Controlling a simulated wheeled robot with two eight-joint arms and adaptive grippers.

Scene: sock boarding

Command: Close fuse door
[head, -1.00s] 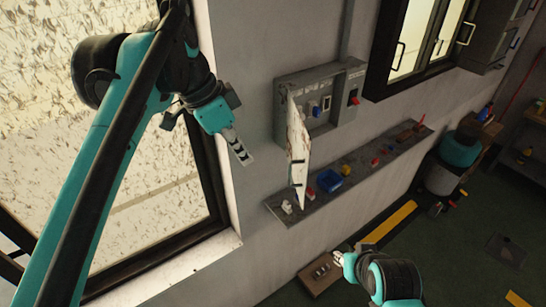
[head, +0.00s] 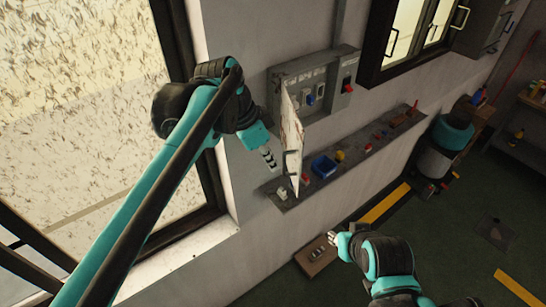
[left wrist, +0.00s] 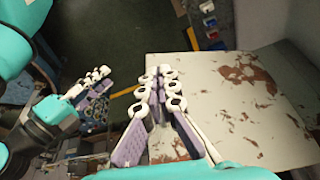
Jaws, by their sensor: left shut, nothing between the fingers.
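The grey fuse box (head: 312,82) is fixed to the wall, with switches showing inside. Its door (head: 292,140) stands open, swung out from the box's left side, and is seen nearly edge-on. My left gripper (head: 268,158) is shut and empty, just left of the door's outer face. In the left wrist view the door's chipped, pale face (left wrist: 225,85) lies behind and right of the closed fingers (left wrist: 163,72); contact cannot be told. My right gripper (head: 335,240) is low, away from the box; it also shows in the left wrist view (left wrist: 92,82), its opening unclear.
A wall shelf (head: 300,192) below the box holds a blue bin (head: 324,166) and several small items. A brown box (head: 315,256) lies below.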

